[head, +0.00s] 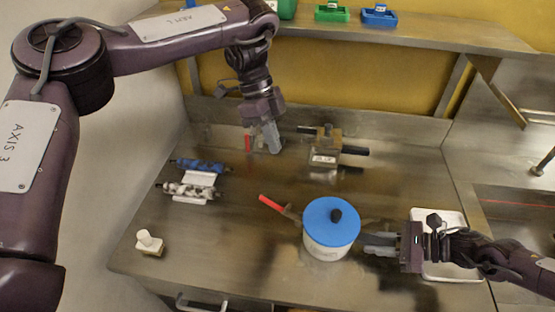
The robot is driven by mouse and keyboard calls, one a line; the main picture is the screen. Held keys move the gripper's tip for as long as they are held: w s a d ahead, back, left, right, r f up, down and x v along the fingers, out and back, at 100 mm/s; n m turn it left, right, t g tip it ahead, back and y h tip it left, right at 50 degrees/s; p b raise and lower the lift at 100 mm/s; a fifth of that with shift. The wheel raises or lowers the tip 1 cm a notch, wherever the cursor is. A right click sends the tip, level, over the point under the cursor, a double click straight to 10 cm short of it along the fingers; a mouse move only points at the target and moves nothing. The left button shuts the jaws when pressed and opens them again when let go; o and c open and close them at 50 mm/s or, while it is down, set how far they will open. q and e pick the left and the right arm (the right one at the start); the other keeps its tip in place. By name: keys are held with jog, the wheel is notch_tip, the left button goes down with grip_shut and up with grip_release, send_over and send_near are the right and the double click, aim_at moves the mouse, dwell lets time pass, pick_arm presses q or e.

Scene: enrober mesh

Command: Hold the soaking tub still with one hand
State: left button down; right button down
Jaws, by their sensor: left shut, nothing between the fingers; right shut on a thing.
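The soaking tub (328,248) is a round white pot with a blue lid and a black knob, standing upright on the steel table. My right gripper (368,243) comes in from the right and is shut at the tub's right side. The exact part between its fingers is hidden. My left gripper (272,140) is shut and empty, pointing down over the back of the table, well away from the tub.
A red-handled tool (272,204) lies against the tub's left side. Blue and patterned rollers (200,165) lie at left, a small white piece (149,243) front left. A boxy block (326,148) sits behind; a white tray (452,268) is under my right arm.

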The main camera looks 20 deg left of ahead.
dwell(0.3)
jog(key=c, duration=1.2)
grip_release()
jog(key=shift+o, duration=0.2)
